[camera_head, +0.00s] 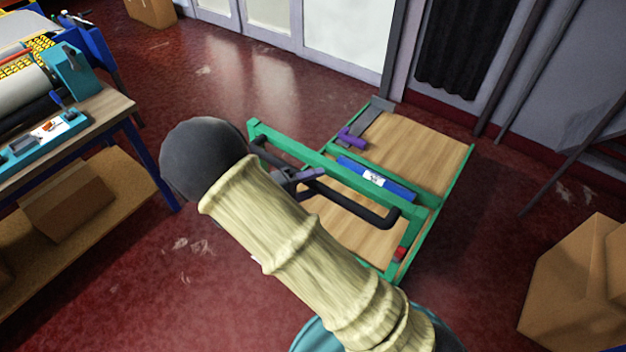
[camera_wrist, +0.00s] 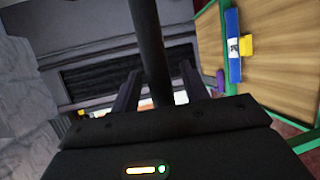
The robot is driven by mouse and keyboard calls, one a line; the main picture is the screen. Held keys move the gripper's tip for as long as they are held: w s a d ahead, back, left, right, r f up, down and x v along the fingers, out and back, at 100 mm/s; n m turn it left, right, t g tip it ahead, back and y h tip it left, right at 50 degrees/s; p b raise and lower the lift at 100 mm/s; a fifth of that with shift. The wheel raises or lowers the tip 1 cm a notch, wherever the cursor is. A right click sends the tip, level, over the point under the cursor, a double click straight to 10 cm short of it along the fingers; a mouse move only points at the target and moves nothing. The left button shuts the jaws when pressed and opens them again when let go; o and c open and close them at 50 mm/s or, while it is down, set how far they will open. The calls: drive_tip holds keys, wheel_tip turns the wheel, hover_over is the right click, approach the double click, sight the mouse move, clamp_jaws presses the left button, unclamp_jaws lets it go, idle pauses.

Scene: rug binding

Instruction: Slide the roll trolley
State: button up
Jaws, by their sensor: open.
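The roll trolley (camera_head: 430,150) has a green frame, a light wooden deck and a black handle bar (camera_head: 345,205) on the side facing me. It stands on the red floor right of centre in the head view. In the wrist view its wooden deck (camera_wrist: 275,45) and green edge fill the right side. My gripper (camera_wrist: 160,70) is open. The black handle bar (camera_wrist: 148,35) shows upright between its two fingers, with gaps on both sides; contact cannot be made out. In the head view my arm hides part of the handle and most of the gripper.
A workbench (camera_head: 115,105) with a roll machine stands on the left, a carton (camera_head: 70,205) on its lower shelf. Another carton (camera_head: 580,280) stands at lower right. White doors (camera_head: 340,35) and a wall lie beyond the trolley. Open red floor (camera_head: 240,75) lies between bench and doors.

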drive_tip(key=shift+w+d, duration=0.1)
drive_tip(key=shift+d, duration=0.1)
drive_tip(key=shift+c, duration=0.3)
clamp_jaws()
drive_tip(key=shift+w, duration=0.15)
